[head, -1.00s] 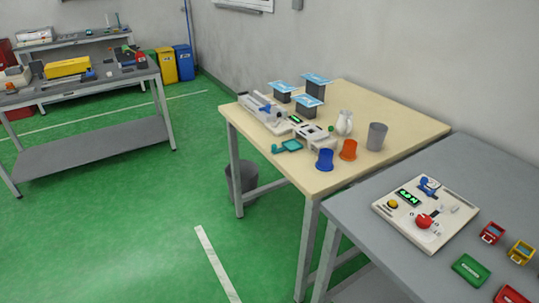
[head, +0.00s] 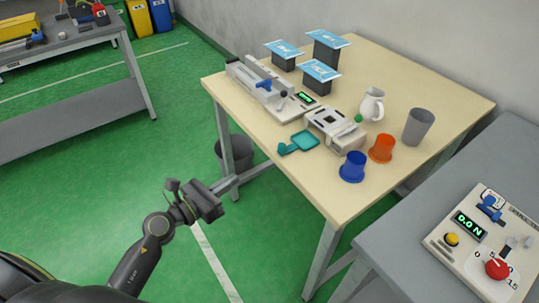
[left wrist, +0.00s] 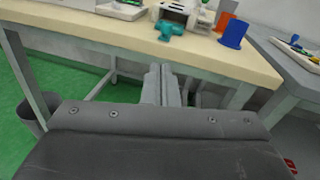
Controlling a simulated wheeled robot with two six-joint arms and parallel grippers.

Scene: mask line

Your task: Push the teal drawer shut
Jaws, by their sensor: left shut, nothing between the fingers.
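The teal drawer (head: 305,140) is pulled out from the front of a white machine (head: 337,128) on the wooden table. Its teal handle (head: 284,149) points toward the table's front edge. In the left wrist view the teal handle (left wrist: 170,29) shows near the tabletop's front edge, ahead of my fingers. My left gripper (head: 230,182) is shut and empty. It is over the floor in front of the table, below and left of the drawer and apart from it. My right gripper is not in view.
A blue cup (head: 352,168), an orange cup (head: 382,149), a grey cup (head: 418,127) and a white jug (head: 371,104) stand right of the drawer. A press-like device (head: 262,86) stands left. The wooden table's edge (head: 270,153) lies between my gripper and the drawer.

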